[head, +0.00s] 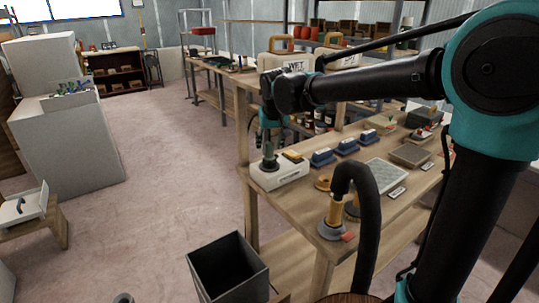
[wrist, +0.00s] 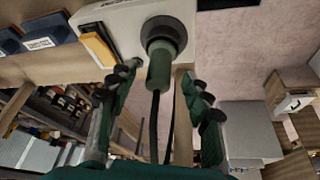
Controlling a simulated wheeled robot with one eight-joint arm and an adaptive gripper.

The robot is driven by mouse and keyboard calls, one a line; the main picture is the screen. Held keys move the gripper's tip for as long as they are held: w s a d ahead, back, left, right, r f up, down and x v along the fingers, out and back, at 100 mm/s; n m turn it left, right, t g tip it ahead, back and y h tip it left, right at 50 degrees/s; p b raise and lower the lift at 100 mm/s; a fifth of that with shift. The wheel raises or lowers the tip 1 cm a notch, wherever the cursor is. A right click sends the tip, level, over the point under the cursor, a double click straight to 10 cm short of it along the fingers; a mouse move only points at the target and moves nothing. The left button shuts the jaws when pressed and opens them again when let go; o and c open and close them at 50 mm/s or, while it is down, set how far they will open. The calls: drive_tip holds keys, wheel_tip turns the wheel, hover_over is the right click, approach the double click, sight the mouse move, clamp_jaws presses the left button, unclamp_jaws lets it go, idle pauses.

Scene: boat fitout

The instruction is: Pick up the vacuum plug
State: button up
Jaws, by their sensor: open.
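The vacuum plug (wrist: 161,62) is grey-green and round, seated in a dark round socket on a white box (wrist: 113,25). Dark cable runs from its near end between my fingers in the wrist view. In the head view the plug (head: 269,158) stands on the white box (head: 280,176) at the left end of the workbench. My gripper (wrist: 160,82) is open, with one finger on each side of the plug and cable and visible gaps to both. In the head view my gripper (head: 269,135) is just above the plug, partly hidden by the wrist.
An orange-yellow block (wrist: 98,48) sits on the box beside the plug. Blue sanding-type blocks (head: 322,157) and a grey pad (head: 385,174) lie farther along the bench. A dark hose (head: 367,205) arches at the front. A dark open bin (head: 228,272) stands on the floor.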

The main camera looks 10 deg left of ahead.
sight(270, 154)
drive_tip(key=shift+x, duration=1.6)
clamp_jaws()
